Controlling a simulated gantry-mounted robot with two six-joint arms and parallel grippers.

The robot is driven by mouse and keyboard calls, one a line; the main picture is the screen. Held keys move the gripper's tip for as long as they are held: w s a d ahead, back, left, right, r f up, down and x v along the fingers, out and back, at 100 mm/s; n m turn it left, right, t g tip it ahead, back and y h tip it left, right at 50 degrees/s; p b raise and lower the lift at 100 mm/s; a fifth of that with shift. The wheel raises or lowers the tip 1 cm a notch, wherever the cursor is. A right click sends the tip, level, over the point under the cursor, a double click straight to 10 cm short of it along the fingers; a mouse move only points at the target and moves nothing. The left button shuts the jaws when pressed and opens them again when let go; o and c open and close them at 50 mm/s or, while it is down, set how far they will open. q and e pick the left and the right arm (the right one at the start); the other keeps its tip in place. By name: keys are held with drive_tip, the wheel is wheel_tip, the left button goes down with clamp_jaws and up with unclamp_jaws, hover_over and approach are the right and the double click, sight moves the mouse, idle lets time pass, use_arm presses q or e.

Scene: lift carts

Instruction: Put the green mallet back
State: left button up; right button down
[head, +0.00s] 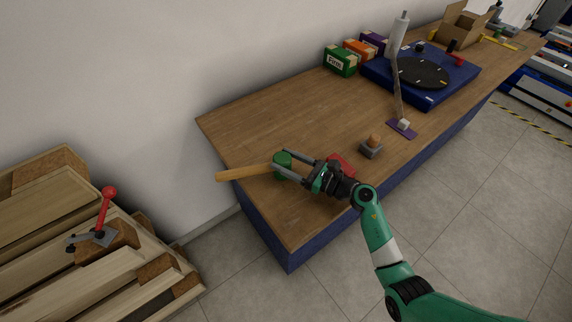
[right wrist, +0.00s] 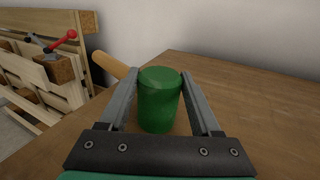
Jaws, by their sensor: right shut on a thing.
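The green mallet has a green cylindrical head (head: 283,164) and a pale wooden handle (head: 243,173). In the head view it is at the near left end of the wooden workbench, with its handle pointing left past the bench edge. My right gripper (head: 284,165) is shut on the mallet head. In the right wrist view the head (right wrist: 159,100) stands between the two fingers, and the handle (right wrist: 110,65) points away to the upper left. I cannot tell whether the mallet touches the bench top. My left gripper is not in view.
The workbench (head: 270,120) holds a red object (head: 343,162) beside my gripper, a small grey block with a brown top (head: 371,146), a blue turntable unit (head: 428,95) and several coloured boxes (head: 341,61). A wooden pallet stack with a red-handled clamp (head: 108,193) stands left. Bench top behind the mallet is clear.

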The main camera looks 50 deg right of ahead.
drive_tip(key=shift+c, duration=0.4)
unclamp_jaws()
drive_tip(key=shift+r, duration=0.15)
drive_tip(key=shift+s+d, duration=0.1)
drive_tip(key=shift+s, duration=0.15)
drive_tip(key=p+v, duration=0.3)
drive_tip(key=v, duration=0.8)
drive_tip(key=shift+s, duration=0.25)
